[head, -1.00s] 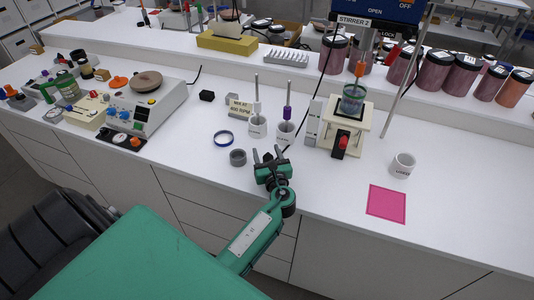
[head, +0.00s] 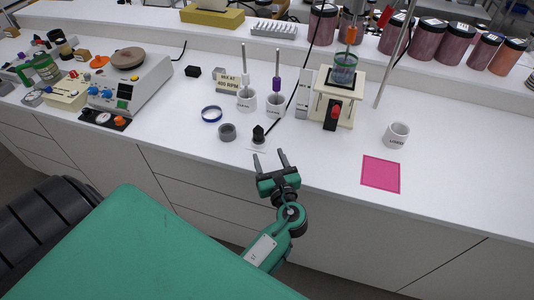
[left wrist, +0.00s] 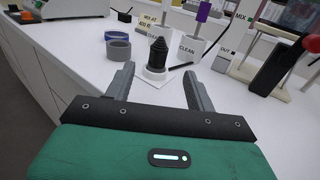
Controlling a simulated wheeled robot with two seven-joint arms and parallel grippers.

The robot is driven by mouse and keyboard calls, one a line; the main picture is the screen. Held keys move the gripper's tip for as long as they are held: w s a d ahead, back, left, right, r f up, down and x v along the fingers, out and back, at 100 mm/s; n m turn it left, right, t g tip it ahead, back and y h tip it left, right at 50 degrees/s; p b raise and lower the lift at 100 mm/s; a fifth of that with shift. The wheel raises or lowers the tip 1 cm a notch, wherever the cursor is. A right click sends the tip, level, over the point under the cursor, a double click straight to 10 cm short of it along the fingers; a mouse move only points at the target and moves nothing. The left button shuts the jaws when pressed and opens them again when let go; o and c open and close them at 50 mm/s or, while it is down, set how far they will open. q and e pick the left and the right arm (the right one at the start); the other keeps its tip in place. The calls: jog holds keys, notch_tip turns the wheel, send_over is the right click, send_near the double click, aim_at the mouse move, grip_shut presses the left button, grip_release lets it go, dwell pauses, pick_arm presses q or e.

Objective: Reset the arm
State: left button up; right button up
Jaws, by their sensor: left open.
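My right gripper does not show.
Two white cups (head: 275,105) with upright rods, a grey ring (head: 227,132) and a blue ring (head: 211,114) stand nearby. The stirrer stand (head: 336,100), a white mug (head: 396,135) and a pink square (head: 381,174) are to the right. Clear bench top (head: 320,160) lies between.

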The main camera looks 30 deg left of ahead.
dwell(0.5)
pick_arm(q)
jog(key=s+a+f+n+g+h, duration=0.2)
jog(key=s+f+n+g+h, duration=0.15)
jog(key=s+n, duration=0.3)
jog(key=s+a+f+n+g+h, duration=0.2)
jog(key=s+f+n, duration=0.25)
jog(key=n, duration=0.35)
jog(key=s+d+n+g+h, duration=0.3)
jog(key=s+d+n+h, duration=0.5)
jog(key=s+n, duration=0.3)
notch_tip(320, 180, down, 30)
jog(key=s+m+g, duration=0.1)
jog(key=s, duration=0.1)
jog(key=s+a+f+g, duration=0.1)
jog(key=s+a+f, duration=0.2)
jog(key=s+f, duration=1.5)
jog(key=shift+s+f, duration=0.3)
jog(key=shift+f, duration=0.6)
